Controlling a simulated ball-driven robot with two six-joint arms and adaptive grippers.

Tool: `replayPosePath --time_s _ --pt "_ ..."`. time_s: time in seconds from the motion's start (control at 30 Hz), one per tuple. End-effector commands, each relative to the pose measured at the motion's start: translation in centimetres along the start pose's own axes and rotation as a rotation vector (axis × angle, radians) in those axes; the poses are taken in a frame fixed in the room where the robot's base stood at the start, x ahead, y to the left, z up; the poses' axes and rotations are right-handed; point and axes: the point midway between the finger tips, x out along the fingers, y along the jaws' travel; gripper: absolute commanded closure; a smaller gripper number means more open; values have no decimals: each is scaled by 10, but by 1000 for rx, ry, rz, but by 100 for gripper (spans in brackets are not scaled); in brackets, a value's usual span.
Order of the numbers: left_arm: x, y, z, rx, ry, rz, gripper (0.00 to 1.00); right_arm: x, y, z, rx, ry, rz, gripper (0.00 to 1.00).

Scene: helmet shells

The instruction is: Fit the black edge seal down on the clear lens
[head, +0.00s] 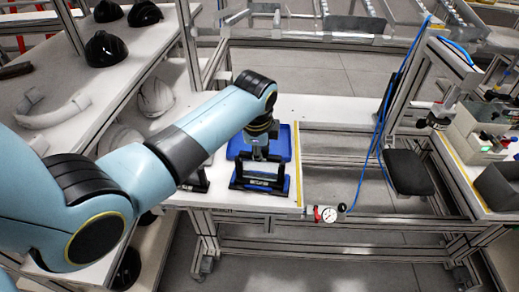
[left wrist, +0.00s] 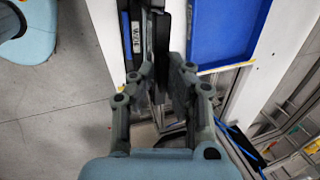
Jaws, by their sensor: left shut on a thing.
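My left gripper (head: 259,155) reaches down over the front of the white bench, just behind a black stand (head: 262,180) with blue parts and a white label. In the left wrist view my left gripper (left wrist: 165,78) is shut on a thin dark strip, which looks like the black edge seal (left wrist: 160,92); the fingers hide most of it. The black stand (left wrist: 134,40) lies just beyond the fingertips there. I cannot make out the clear lens, nor whether the seal touches it. My right gripper is not in view.
A blue tray (head: 284,141) lies on the bench behind the stand. Helmet shells (head: 156,97) sit on the left bench. A red-and-white gauge (head: 327,214) is at the bench's front right corner. Blue cables (head: 381,120) hang from a frame on the right.

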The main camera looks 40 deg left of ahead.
Motion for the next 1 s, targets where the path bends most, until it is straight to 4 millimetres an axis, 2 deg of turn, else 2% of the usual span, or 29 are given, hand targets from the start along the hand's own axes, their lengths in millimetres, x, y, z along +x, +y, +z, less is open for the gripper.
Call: replayPosePath --time_s 0.03,0.07,0.27,0.53,0.63,0.77,1.0 --pt "2 2 0 0 -1 2 100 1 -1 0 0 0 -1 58" --pt "2 2 0 0 -1 2 87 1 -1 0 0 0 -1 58" --pt "2 1 0 0 -1 2 61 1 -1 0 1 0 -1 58" --pt "1 1 0 0 -1 2 61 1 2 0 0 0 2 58" --pt "-6 1 0 0 0 0 61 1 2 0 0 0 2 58" --pt "-28 0 0 0 2 -2 61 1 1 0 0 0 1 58" --pt "-82 0 0 0 1 -1 61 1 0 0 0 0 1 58"
